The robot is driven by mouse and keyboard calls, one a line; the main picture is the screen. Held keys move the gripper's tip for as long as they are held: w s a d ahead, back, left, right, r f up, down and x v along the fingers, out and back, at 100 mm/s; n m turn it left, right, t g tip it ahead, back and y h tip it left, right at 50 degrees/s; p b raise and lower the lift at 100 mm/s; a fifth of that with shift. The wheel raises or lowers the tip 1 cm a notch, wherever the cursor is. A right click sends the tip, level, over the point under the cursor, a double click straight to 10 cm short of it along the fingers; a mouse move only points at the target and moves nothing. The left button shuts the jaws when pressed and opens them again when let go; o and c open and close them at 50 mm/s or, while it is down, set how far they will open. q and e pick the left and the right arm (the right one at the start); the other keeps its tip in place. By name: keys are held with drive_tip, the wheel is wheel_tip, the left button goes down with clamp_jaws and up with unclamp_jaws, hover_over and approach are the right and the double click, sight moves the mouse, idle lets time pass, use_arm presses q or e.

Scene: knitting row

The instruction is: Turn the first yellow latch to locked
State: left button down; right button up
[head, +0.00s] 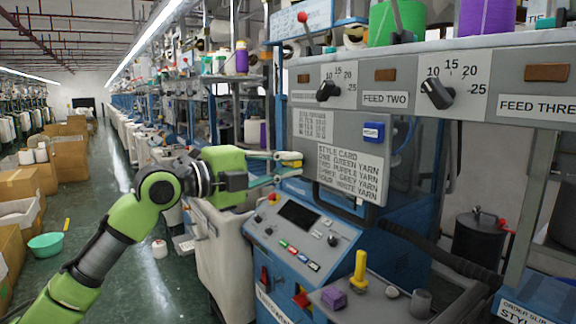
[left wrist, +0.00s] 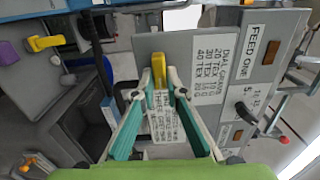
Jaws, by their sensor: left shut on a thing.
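A small yellow latch (head: 291,158) is at the left edge of a grey machine panel (head: 297,125). My left gripper (head: 288,166) reaches in from the left, with its green-tipped fingers at the latch. In the left wrist view, the yellow latch (left wrist: 158,68) stands between the fingertips of my left gripper (left wrist: 159,82), which is shut on it. The fingers cover part of the latch, and I cannot tell from its position whether it is locked. My right gripper is in neither view.
A control box (head: 300,240) with buttons and a dark screen sits below the panel. A tray (head: 375,312) holds a yellow handle-shaped piece (head: 359,270) and a purple block (head: 333,298). Feed dials (head: 437,94) are above. An open aisle (head: 120,190) runs on the left.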

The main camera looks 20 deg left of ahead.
use_arm(q)
drive_tip(key=shift+f, duration=0.1)
drive_tip(key=c, duration=2)
unclamp_jaws()
drive_tip(key=shift+c, duration=0.2)
drive_tip(key=v, duration=1.2)
